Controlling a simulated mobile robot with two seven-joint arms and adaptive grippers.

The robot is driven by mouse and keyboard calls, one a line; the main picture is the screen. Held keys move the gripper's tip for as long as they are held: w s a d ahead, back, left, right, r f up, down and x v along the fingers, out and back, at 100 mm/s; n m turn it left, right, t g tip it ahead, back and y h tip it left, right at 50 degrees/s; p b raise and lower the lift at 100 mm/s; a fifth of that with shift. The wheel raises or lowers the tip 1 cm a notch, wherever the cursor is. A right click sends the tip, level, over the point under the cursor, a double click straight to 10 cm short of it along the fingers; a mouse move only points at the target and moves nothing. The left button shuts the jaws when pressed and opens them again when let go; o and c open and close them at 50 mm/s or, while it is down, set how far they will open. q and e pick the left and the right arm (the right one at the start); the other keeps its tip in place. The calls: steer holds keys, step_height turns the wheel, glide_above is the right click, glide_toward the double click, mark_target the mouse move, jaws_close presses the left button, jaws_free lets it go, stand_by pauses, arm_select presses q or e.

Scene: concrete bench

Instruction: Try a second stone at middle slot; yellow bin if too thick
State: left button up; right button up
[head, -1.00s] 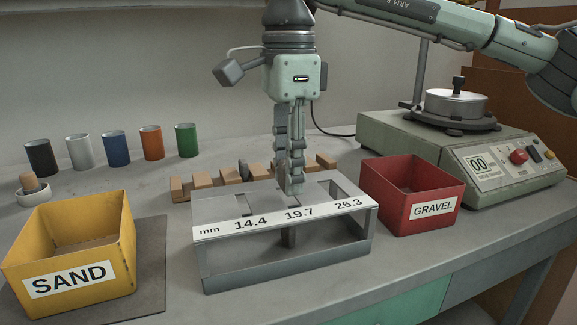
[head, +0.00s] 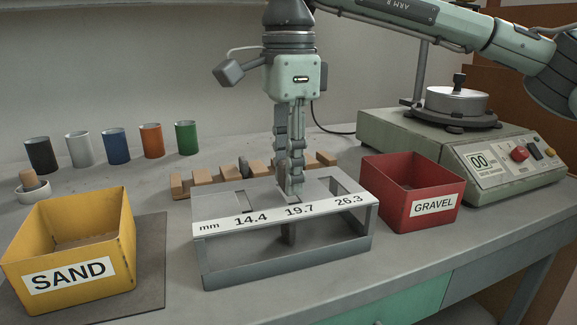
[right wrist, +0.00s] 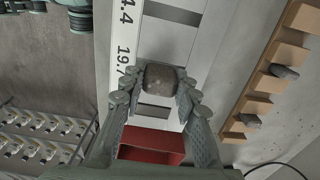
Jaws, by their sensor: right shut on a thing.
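The slot gauge (head: 225,207) is a grey metal stand with slots marked 14.4, 19.7 and 26.3 mm. My right gripper (head: 291,192) points straight down at the middle slot, 19.7. In the right wrist view, the fingers (right wrist: 158,92) are shut on a brownish-grey stone (right wrist: 160,77) over the middle of the plate. I cannot tell whether the stone touches the slot's edges. In the head view the fingers mostly hide it. The yellow bin (head: 108,245), labelled SAND, stands at the left. My left gripper is not in view.
The red GRAVEL bin (head: 388,199) stands close to the gauge's right. Behind the gauge is a wooden rack (head: 205,176) with grey stones. Several coloured cups (head: 151,141) stand at the back left. A scale-like machine (head: 500,165) fills the right rear.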

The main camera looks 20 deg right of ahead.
steer(key=shift+f+b, duration=0.3)
steer(key=shift+f, duration=0.2)
steer(key=shift+r, duration=0.1)
stand_by(0.6)
steer(key=shift+r+p, duration=2)
steer(key=shift+r, duration=0.45)
steer(key=shift+a+r+p, duration=0.1)
steer(key=shift+r+p, duration=0.7)
steer(key=shift+r, duration=0.3)
